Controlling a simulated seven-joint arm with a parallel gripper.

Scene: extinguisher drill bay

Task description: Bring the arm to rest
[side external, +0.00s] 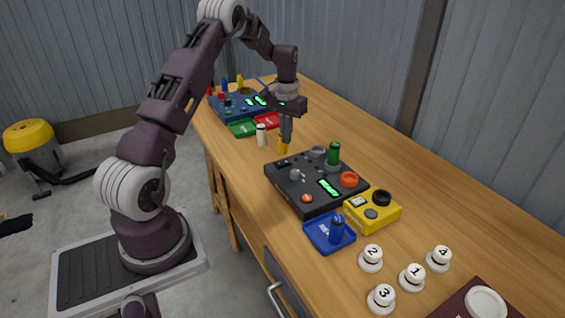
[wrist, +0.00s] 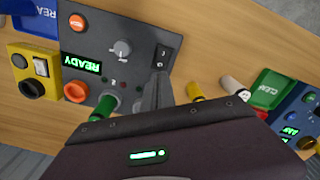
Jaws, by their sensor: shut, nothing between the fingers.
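My gripper (side external: 286,140) hangs pointing down over the wooden bench, behind the dark control box (side external: 290,196) in the side view. Its fingers are together with nothing between them; they also show in the wrist view (wrist: 158,92). A yellow cylinder (side external: 282,147) stands close to the fingertips in the side view; I cannot tell if they touch. In the wrist view the yellow cylinder (wrist: 194,91) appears to the right of the fingers, apart from them. The box's display (side external: 328,188) reads READY, and a green cylinder (side external: 334,153) stands upright on the box.
A white cylinder (side external: 261,135), green tray (side external: 243,128) and red tray (side external: 268,120) lie near a blue control box (side external: 228,104). A blue tray (side external: 318,236) holding a blue piece, a yellow box (side external: 384,213) and several numbered white knobs (side external: 411,277) stand in front. The bench's right side (side external: 430,170) is clear.

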